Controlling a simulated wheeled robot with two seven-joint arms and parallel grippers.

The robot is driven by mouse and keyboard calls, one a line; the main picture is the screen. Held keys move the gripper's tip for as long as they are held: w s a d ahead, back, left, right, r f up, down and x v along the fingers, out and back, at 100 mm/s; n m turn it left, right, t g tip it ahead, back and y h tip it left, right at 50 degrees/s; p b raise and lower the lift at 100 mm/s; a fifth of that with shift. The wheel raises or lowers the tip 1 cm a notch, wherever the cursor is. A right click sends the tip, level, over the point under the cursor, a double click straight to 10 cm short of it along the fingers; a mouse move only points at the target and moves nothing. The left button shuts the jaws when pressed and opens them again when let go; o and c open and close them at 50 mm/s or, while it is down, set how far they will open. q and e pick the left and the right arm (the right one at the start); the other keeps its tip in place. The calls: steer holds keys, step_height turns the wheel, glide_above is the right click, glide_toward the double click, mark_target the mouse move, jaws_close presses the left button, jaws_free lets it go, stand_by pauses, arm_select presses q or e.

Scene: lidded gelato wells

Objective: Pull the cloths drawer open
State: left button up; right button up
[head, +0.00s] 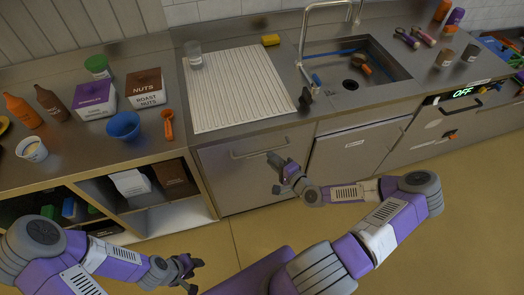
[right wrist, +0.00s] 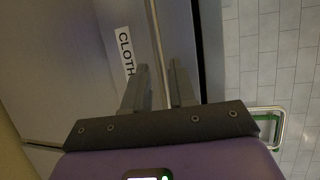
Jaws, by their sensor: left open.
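The cloths drawer (head: 245,185) is the grey front under the white ribbed board. It looks shut, flush with the counter. Its bar handle (head: 246,155) runs across near the top. In the right wrist view, a "CLOTH" label (right wrist: 126,52) is on the front beside the handle bar (right wrist: 155,40). My right gripper (head: 275,172) is in front of the drawer at the handle's right end. Its fingers (right wrist: 160,85) are apart, with the bar showing in the gap between them; contact is unclear. My left gripper (head: 193,273) is open and empty, low over the floor.
An open shelf unit (head: 190,215) with boxes stands left of the drawer. Another labelled front (head: 355,150) is to the right, below the sink (head: 355,80). Bowls, boxes and bottles stand on the left counter. The floor (head: 240,240) before the drawer is clear apart from my arms.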

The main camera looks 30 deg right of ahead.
mark_target(262, 151)
steer(key=x, duration=0.6)
steer(key=shift+w+a+f+b, duration=0.1)
steer(key=shift+w+b, duration=0.2)
jaws_close()
